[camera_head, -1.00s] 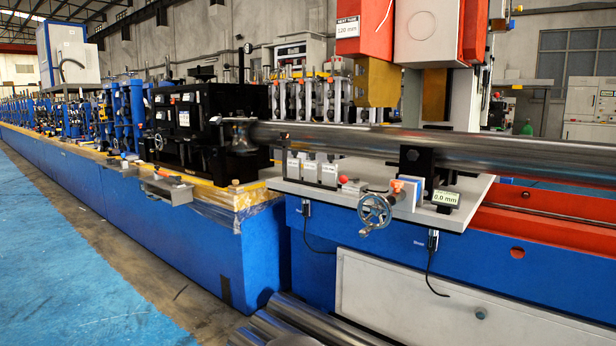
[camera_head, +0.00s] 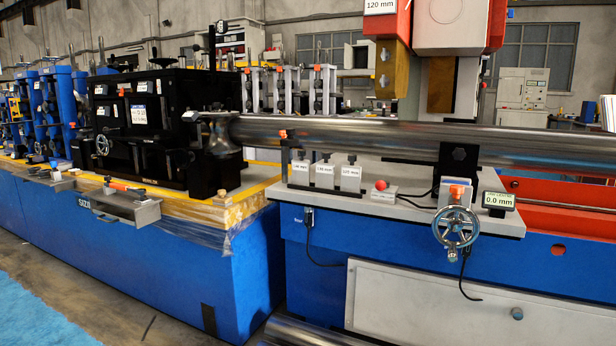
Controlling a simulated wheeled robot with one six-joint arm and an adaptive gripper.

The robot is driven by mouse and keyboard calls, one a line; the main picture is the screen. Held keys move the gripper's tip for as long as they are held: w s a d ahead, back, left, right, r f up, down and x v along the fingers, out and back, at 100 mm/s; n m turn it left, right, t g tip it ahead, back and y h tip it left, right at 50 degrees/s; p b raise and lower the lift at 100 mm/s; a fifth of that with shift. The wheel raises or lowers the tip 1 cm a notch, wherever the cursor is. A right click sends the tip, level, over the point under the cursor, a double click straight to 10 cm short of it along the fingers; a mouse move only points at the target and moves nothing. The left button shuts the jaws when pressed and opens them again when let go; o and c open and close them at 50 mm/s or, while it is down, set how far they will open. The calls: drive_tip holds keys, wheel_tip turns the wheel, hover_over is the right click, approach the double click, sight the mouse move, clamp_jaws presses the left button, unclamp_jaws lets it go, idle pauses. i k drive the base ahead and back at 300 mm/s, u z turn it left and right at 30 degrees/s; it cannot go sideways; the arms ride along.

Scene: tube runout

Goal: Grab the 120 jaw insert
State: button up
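Three small grey jaw inserts with white labels stand in a row on the light table (camera_head: 400,208), under the long steel tube (camera_head: 370,136). The left insert (camera_head: 300,170) and the middle insert (camera_head: 324,173) carry labels too small to read surely. The right insert (camera_head: 350,175) has a label that seems to read 120 mm. A sign (camera_head: 381,6) at the top reads 120 mm. My gripper is not in view.
A red button (camera_head: 380,185) sits right of the inserts. A handwheel (camera_head: 455,227) and a 0.0 mm display (camera_head: 498,201) are at the table's front right. A tray (camera_head: 125,205) juts from the blue base at left.

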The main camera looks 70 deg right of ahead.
sight(352, 173)
drive_tip(key=z, duration=0.4)
drive_tip(key=i, duration=0.95)
drive_tip(key=z, duration=0.85)
